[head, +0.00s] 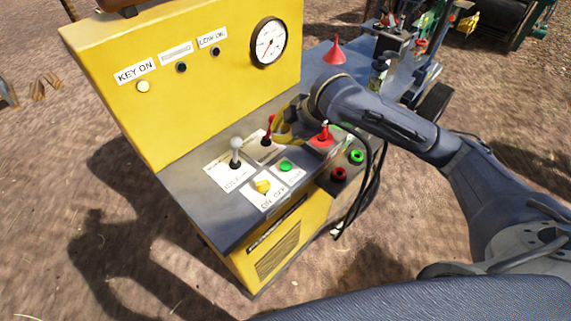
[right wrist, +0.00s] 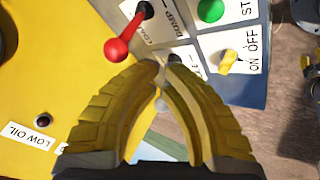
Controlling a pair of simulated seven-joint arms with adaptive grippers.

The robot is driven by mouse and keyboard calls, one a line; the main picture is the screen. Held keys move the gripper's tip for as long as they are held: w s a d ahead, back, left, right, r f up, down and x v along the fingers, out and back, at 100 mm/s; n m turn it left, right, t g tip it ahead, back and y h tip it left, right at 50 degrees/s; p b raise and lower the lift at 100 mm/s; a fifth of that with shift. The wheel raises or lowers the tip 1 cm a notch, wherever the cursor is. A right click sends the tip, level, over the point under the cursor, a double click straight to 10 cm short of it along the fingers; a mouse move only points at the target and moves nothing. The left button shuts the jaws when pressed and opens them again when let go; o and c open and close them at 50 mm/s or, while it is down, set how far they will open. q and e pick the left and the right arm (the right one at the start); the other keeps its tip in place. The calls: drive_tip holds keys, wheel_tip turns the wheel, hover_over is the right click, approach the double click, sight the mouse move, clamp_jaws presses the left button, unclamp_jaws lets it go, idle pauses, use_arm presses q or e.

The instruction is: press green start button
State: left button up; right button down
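The green start button (head: 285,166) sits on a white label on the grey top of the yellow control console (head: 190,100). In the right wrist view the green button (right wrist: 210,10) is at the top, right of and beyond the fingertips. My right gripper (head: 279,130) is over the console top, behind the button and close to the red-knobbed lever (head: 268,132). In the right wrist view its yellow fingers (right wrist: 162,72) come together at the tips with nothing held, and they are apart from the button. My left gripper is not in view.
A yellow ON/OFF switch (head: 262,186) is beside the button. A grey-knobbed lever (head: 236,150) stands to its left, and a red switch (head: 323,136) to its right. The upright panel carries a gauge (head: 269,42). A red funnel (head: 335,54) stands behind.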

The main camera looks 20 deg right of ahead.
drive_tip(key=shift+f, duration=4.4)
drive_tip(key=shift+f, duration=0.25)
drive_tip(key=shift+f, duration=0.2)
drive_tip(key=shift+f, duration=0.6)
drive_tip(key=shift+r, duration=1.05)
drive_tip(key=shift+r, duration=2.5)
